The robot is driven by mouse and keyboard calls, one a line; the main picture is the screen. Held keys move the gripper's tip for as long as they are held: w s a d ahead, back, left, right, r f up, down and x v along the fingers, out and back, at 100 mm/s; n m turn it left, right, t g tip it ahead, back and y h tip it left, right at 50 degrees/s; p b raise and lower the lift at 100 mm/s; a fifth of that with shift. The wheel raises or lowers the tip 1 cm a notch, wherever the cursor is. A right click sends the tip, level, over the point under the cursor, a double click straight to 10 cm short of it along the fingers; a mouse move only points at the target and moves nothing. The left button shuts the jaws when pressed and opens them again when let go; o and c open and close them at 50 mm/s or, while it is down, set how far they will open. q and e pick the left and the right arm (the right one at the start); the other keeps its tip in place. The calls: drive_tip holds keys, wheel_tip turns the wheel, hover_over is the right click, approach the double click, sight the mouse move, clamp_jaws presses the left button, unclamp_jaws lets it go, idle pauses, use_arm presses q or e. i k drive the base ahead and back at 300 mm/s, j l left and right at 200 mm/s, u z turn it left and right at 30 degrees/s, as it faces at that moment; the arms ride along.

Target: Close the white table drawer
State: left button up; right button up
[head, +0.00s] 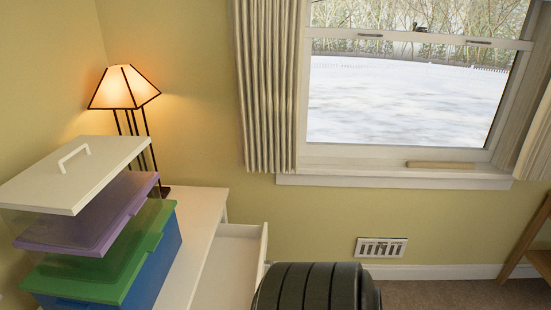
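The white table (207,203) stands against the wall at the left. Its white drawer (235,262) is pulled out toward the right of the picture. I see into its pale interior, which looks empty where it shows. The drawer's front panel (262,252) stands clear of the table's edge. The near part of the drawer is cut off by the picture's bottom edge and partly hidden by a dark ribbed object. Neither of my grippers is in view.
The dark ribbed, rounded object (308,288) stands close to the drawer's front. Stacked lidded boxes, the lowest blue (157,268), and a lit lamp (124,88) are on the table. Bare floor (440,292) lies right.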

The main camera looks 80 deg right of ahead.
sight(233, 271)
drive_tip(key=z, duration=0.4)
drive_tip(key=l+z, duration=0.1)
drive_tip(key=z, duration=0.75)
drive_tip(key=l+z, duration=0.15)
drive_tip(key=z, duration=0.3)
drive_tip(key=l+z, duration=0.1)
drive_tip(key=z, duration=0.3)
drive_tip(key=k, duration=0.05)
